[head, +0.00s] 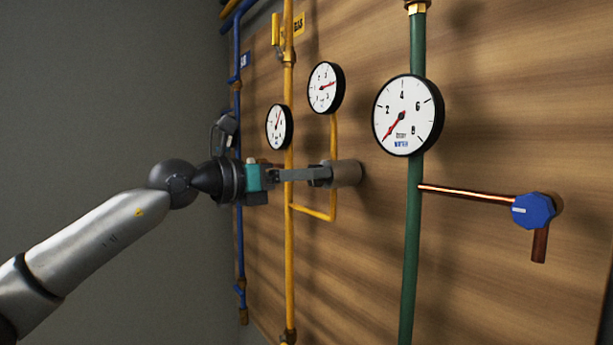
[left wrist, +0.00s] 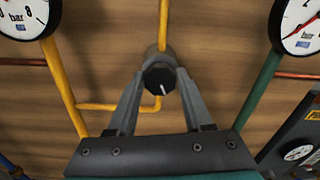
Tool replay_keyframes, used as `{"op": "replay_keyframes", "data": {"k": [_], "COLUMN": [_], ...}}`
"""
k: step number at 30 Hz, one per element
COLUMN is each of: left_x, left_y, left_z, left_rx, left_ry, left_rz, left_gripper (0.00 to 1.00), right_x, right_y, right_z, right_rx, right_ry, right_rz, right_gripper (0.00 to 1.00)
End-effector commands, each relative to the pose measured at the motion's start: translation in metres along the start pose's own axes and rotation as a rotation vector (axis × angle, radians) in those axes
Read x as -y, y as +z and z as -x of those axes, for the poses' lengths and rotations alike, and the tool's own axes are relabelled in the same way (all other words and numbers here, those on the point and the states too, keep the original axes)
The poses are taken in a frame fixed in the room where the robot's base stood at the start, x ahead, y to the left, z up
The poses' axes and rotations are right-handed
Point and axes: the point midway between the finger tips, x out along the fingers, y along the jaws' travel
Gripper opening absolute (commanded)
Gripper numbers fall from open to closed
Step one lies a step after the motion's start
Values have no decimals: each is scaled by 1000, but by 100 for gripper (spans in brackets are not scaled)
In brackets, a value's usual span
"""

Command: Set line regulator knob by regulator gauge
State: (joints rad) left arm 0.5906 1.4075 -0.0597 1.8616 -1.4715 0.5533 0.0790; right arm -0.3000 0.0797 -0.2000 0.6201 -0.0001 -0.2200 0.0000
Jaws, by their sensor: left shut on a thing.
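The line regulator is a grey cylinder (head: 347,173) on the yellow pipework of the wooden wall. Its dark knob (left wrist: 159,79) faces the left wrist camera, with a short white mark toward its lower right. My left gripper (head: 322,175) is shut on the knob, one finger on each side; it also shows in the left wrist view (left wrist: 158,88). In the head view the fingers hide the knob. A round white gauge (head: 325,88) sits above the regulator on a yellow pipe; its red needle points right and slightly up. My right gripper is out of view.
A smaller gauge (head: 279,127) is close above my left wrist. A large gauge (head: 408,115) sits on a green pipe (head: 411,240) to the right. A blue knob (head: 533,210) ends a copper pipe. A blue pipe (head: 239,240) runs behind my wrist.

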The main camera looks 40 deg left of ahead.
Motion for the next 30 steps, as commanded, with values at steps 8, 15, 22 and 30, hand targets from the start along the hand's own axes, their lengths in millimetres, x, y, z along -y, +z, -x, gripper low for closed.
{"op": "replay_keyframes", "data": {"k": [8,15,22,30], "left_x": [0,0,0,0], "left_y": [0,0,0,0], "left_z": [0,0,0,0], "left_rx": [-1,-1,-1,0], "left_ry": [1,1,1,0], "left_rz": [89,86,85,85], "left_gripper": [0,52,78,81], "right_x": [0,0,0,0], "right_y": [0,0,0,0], "right_z": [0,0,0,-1], "right_rx": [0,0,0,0], "right_ry": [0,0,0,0], "right_rz": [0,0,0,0], "right_gripper": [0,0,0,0]}}
